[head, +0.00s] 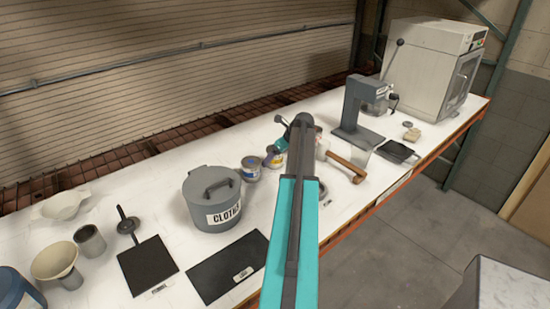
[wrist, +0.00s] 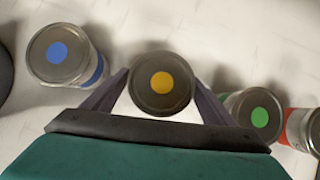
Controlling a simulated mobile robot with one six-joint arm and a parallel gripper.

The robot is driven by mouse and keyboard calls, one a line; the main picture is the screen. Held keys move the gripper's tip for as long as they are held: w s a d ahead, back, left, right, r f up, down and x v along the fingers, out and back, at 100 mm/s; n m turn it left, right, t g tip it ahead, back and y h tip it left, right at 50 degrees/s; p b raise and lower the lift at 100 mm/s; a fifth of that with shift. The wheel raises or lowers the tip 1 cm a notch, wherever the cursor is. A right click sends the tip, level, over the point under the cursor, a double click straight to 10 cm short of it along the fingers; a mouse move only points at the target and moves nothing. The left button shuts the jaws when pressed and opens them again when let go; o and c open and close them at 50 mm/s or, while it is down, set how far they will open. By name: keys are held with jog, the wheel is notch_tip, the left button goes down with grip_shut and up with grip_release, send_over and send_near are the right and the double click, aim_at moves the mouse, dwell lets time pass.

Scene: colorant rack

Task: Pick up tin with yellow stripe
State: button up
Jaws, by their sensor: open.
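The tin with the yellow stripe shows in the wrist view as a grey lid with a yellow dot (wrist: 162,84). Its side stripe is hidden there. In the head view the yellow-striped tin (head: 274,160) stands on the white bench, partly behind my arm. My gripper (wrist: 159,80) is open, with one finger on each side of the yellow-dot tin. I cannot tell whether either finger touches it. In the head view my gripper is mostly hidden by my arm.
A blue-dot tin (wrist: 57,52) stands left of the gripper. A green-dot tin (wrist: 258,117) is close by the right finger, with a red-striped tin (wrist: 300,128) beyond.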

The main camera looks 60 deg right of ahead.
dwell(0.5)
jog(key=c, duration=1.7)
